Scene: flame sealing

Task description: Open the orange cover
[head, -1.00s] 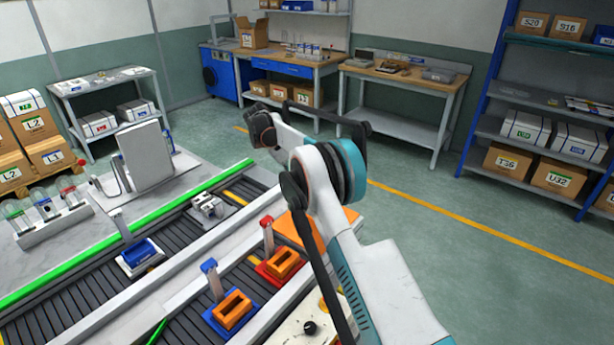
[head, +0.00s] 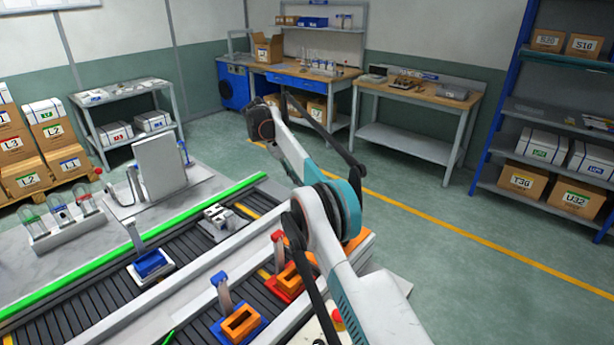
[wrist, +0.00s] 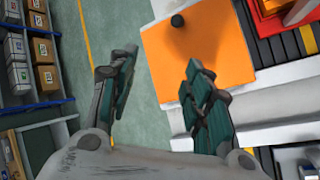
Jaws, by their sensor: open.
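The orange cover (wrist: 190,50) is a flat orange panel with a dark round knob (wrist: 178,20) in the wrist view. It lies on a white housing beside the conveyor. In the head view, a strip of orange (head: 364,242) shows right of my arm, which hides most of it. My gripper (wrist: 160,72) is open and empty in the wrist view. Its right finger overlaps the picture of the cover, and its left finger is over the floor. I cannot tell whether the right finger touches the cover. The fingertips are not clearly seen in the head view.
Conveyors (head: 100,300) with a green-edged rail run left of my arm. Red (head: 285,290) and blue (head: 238,325) fixtures with orange blocks stand close to the cover. A blue shelf rack (head: 540,110) stands at the right. The floor between is clear.

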